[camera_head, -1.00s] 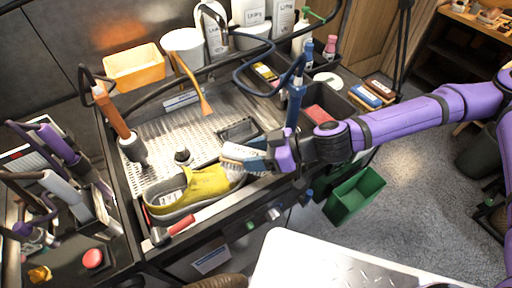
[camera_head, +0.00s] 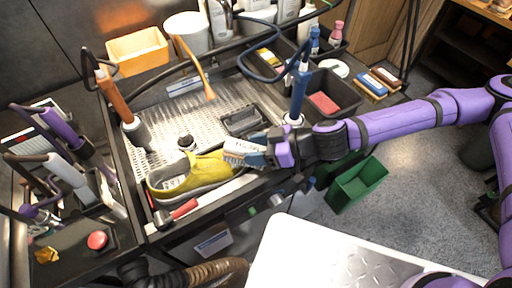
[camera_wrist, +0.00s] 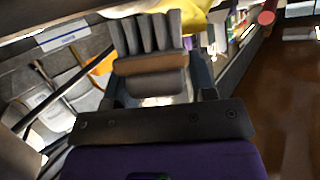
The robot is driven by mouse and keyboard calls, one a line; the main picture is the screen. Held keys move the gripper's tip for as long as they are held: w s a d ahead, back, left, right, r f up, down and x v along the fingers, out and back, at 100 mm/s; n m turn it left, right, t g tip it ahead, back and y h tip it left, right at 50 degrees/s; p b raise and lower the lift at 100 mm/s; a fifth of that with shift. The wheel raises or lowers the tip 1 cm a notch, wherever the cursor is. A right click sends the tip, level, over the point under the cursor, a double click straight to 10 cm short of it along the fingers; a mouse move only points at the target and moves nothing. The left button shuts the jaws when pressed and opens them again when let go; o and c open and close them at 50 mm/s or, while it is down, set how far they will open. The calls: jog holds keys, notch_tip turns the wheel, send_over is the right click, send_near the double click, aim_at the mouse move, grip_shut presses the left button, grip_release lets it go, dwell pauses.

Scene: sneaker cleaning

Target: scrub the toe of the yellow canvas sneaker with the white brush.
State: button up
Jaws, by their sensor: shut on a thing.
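Whether bristles and toe touch is hard to tell. In the wrist view the brush (camera_wrist: 150,65) sits between the fingers of my gripper (camera_wrist: 160,95), and part of the yellow sneaker (camera_wrist: 180,8) shows just beyond it.
A red-handled tool (camera_head: 178,212) lies in front of the sneaker. A dark brush-like block (camera_head: 243,120) lies behind the toe. A blue upright tool (camera_head: 299,92) stands close behind my gripper. A green bin (camera_head: 357,184) hangs at the front right.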

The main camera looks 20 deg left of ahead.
jog(key=shift+f, duration=0.35)
jog(key=shift+a, duration=0.1)
jog(key=shift+w+a, duration=0.3)
jog(key=shift+a, duration=0.05)
jog(key=w+a+r, duration=0.1)
jog(key=w+a, duration=0.2)
jog(key=w, duration=0.3)
jog(key=shift+a+r, duration=0.2)
jog(key=shift+a, duration=0.05)
dwell(0.4)
jog(key=shift+s+d+f, duration=0.1)
jog(key=shift+s+d, duration=0.45)
jog(key=shift+s, duration=0.45)
jog(key=shift+s+d+r, duration=0.1)
jog(key=shift+s+d, duration=0.45)
jog(key=shift+s, duration=0.45)
jog(key=shift+s+d+f, duration=0.1)
jog(key=shift+s+d, duration=0.45)
jog(key=shift+s, duration=0.45)
jog(key=shift+s+d+f, duration=0.1)
jog(key=shift+s+d, duration=0.1)
jog(key=shift+d, duration=0.15)
